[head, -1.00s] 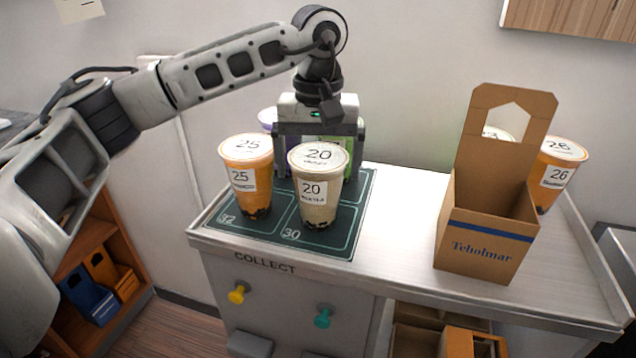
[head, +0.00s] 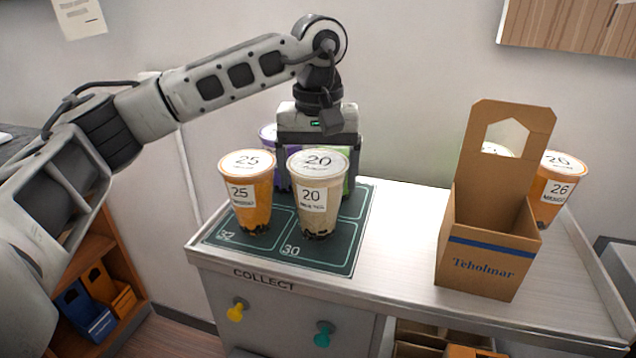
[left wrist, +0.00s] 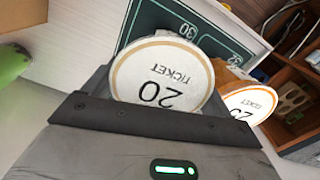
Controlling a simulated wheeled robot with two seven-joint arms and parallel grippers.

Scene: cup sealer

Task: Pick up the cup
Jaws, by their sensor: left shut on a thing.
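Cup 20 (head: 312,205), a pale milk-tea cup with a white lid marked 20, is upright above the front right of the dark green mat (head: 262,262). My left gripper (head: 317,172) comes from behind and is shut on it; the cup hides much of the fingers. In the left wrist view, the cup 20 lid (left wrist: 161,78) lies right in front of the gripper body. Its base seems slightly above the mat. The right gripper is not in view.
The orange cup 25 (head: 249,200) stands close on the left. A purple cup (head: 268,135) and a green cup (head: 350,180) are behind. The cardboard carrier (head: 490,262) stands right, with cup 26 (head: 553,190) behind it. The counter between (head: 402,240) is clear.

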